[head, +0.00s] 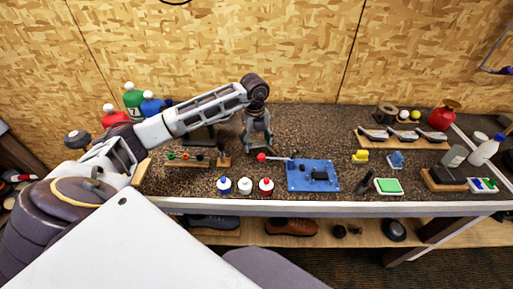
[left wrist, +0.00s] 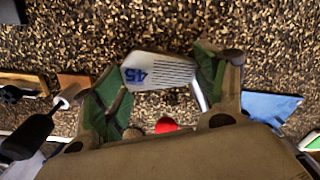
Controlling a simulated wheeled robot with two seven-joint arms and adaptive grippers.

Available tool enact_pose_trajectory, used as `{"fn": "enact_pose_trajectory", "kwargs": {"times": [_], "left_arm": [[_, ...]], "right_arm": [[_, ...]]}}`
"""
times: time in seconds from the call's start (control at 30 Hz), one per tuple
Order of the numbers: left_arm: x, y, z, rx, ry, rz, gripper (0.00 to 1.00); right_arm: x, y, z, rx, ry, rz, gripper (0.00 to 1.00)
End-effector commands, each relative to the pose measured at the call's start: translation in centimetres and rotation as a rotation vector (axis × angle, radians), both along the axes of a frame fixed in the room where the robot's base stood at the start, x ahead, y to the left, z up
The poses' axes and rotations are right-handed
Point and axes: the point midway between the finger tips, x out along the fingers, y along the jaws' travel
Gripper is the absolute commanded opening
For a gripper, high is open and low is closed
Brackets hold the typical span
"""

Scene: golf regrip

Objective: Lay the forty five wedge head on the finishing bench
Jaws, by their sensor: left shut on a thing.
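The forty five wedge head (left wrist: 158,71) is a silver club head with a blue "45" and dark grooves on its face. In the left wrist view it sits between the green-padded fingers of my left gripper (head: 258,149), which is shut on it. A short silver neck (left wrist: 199,95) slants down at its right side. In the head view the gripper hides the wedge head. The gripper is over the speckled brown bench top (head: 335,125), behind the blue mat (head: 300,184); its height above the top is unclear. My right gripper is not in view.
Several capped bottles (head: 245,186) stand at the front edge. A wooden rack (head: 375,143) holds several club heads at the back right. Bench top behind the blue mat looks clear.

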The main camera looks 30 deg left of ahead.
Motion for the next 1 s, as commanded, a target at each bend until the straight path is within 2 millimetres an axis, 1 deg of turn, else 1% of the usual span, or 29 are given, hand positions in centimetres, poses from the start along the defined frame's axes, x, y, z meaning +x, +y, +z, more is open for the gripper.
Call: {"fn": "enact_pose_trajectory", "kwargs": {"times": [0.2,0.33,0.8,0.83,0.97,1.0], "left_arm": [[-0.1,0.0,-2.1,-0.001,0.003,0.001,0.34],[0.0,0.0,-3.1,0.000,0.000,0.000,0.34],[0.0,0.0,-3.7,0.000,0.000,0.000,0.34],[0.0,0.0,-3.7,0.001,0.001,0.000,0.76],[0.0,0.0,-3.6,0.001,0.001,0.000,0.93],[0.0,0.0,-3.6,0.001,0.001,0.000,0.94]], "right_arm": [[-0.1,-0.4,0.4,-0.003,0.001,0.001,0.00],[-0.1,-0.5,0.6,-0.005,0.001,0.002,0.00],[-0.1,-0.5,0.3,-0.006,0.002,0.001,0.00],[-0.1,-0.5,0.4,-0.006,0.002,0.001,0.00],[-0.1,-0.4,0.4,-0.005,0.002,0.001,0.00],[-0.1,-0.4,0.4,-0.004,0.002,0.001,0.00]]}}
